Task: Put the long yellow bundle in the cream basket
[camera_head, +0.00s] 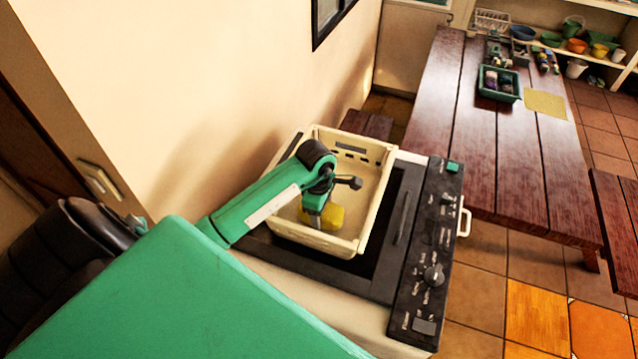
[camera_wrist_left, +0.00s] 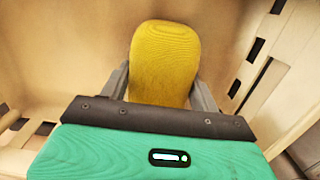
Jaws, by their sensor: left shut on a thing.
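The cream basket (camera_head: 375,158) stands on top of a dark-topped appliance near the wall. My left gripper (camera_head: 318,212) reaches down inside the basket and is shut on the yellow bundle (camera_head: 334,217). In the left wrist view the yellow bundle (camera_wrist_left: 165,62) sits between the two grey fingers, with the basket's slotted cream wall (camera_wrist_left: 235,60) around it. The lower part of the bundle is hidden by the gripper, and I cannot tell whether it touches the basket floor. My right gripper is not in view.
The appliance's control panel (camera_head: 432,270) with knobs lies right of the basket. A long wooden table (camera_head: 470,130) stands beyond, with a green tray (camera_head: 516,90) and a yellow cloth (camera_head: 545,103) on it. The beige wall (camera_head: 220,90) is close on the left.

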